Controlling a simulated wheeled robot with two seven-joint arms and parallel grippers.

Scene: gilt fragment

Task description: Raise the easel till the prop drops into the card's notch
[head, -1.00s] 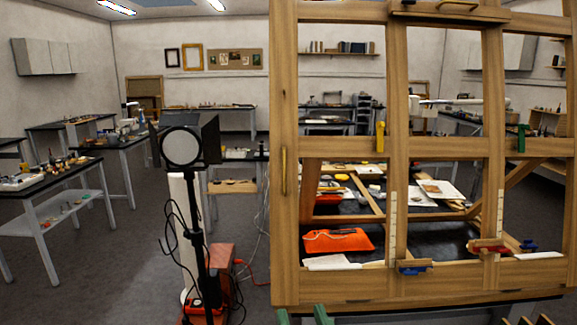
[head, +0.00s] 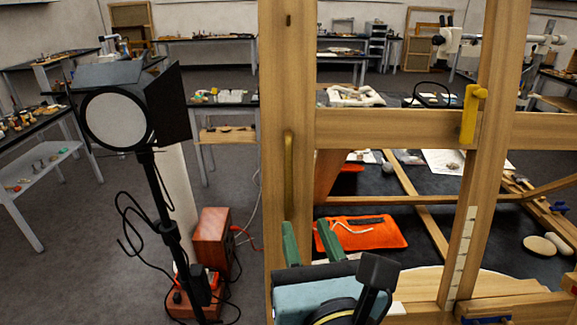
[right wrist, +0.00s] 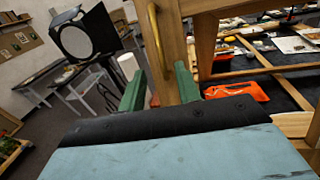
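The wooden easel (head: 288,90) fills the right half of the head view, with a brass handle (head: 289,170) upright on its left post. The handle also shows in the right wrist view (right wrist: 157,45). My right gripper (head: 308,240) is open and empty, below the handle in the head view. In the right wrist view its green fingers (right wrist: 160,85) are spread, with the post and handle beyond and between them. Contact cannot be told. A pale marked strip (head: 462,250) runs down the middle post. I cannot tell which parts are the prop and the notched card. My left gripper is out of view.
A lamp (head: 118,115) on a stand with loose cables is left of the easel, beside a red-brown box (head: 213,240). A yellow lever (head: 470,115) is on the crossbar. An orange pouch (head: 365,233) lies on the dark table behind. Open floor is at left.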

